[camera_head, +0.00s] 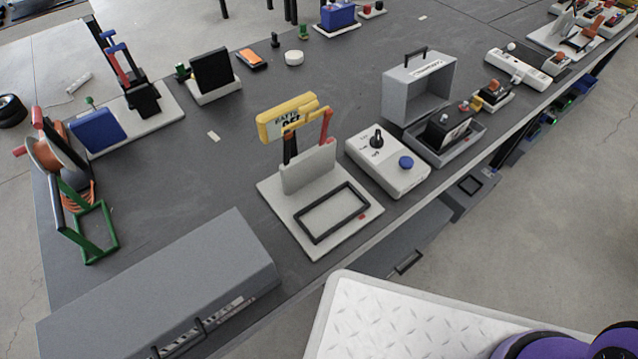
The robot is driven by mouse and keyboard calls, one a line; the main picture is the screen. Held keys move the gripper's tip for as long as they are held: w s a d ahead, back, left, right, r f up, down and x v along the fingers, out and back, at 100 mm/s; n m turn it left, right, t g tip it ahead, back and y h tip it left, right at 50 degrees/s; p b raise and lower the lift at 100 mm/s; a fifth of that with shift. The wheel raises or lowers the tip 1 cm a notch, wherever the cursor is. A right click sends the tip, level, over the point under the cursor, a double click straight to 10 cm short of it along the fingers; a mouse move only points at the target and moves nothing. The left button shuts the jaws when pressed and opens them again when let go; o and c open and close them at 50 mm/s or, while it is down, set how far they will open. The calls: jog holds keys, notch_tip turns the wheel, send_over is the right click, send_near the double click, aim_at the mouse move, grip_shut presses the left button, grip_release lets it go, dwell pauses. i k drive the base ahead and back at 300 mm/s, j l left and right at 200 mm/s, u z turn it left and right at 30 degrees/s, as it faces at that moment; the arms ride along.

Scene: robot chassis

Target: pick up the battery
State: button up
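A black box with a pale label (447,130), which looks like the battery, sits in a low grey tray (468,147) on the right half of the dark table. The tray's walls hide its lower part. A grey open-fronted cover with a black handle (405,103) stands just behind it. My gripper is not in view.
A white control box with a black knob and blue button (390,165) stands left of the tray. A yellow sign (287,117) on a white-based stand (275,195) is farther left. A grey case (160,285) lies front left. The middle left tabletop is mostly clear.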

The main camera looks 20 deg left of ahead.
aim_at(445, 126)
jog(key=u, duration=0.4)
jog(key=i+l+u, duration=0.25)
jog(key=l+u, duration=0.2)
jog(key=l, duration=0.25)
jog(key=i+l+u, duration=0.1)
jog(key=l+u, duration=0.15)
jog(key=l, duration=0.15)
jog(key=i+l, duration=0.1)
jog(key=l, duration=0.45)
jog(key=i+l+u, duration=0.1)
jog(key=l, duration=0.45)
jog(key=i+l, duration=0.1)
jog(key=l, duration=0.5)
jog(key=i+l, duration=0.1)
jog(key=l, duration=0.45)
jog(key=u, duration=0.05)
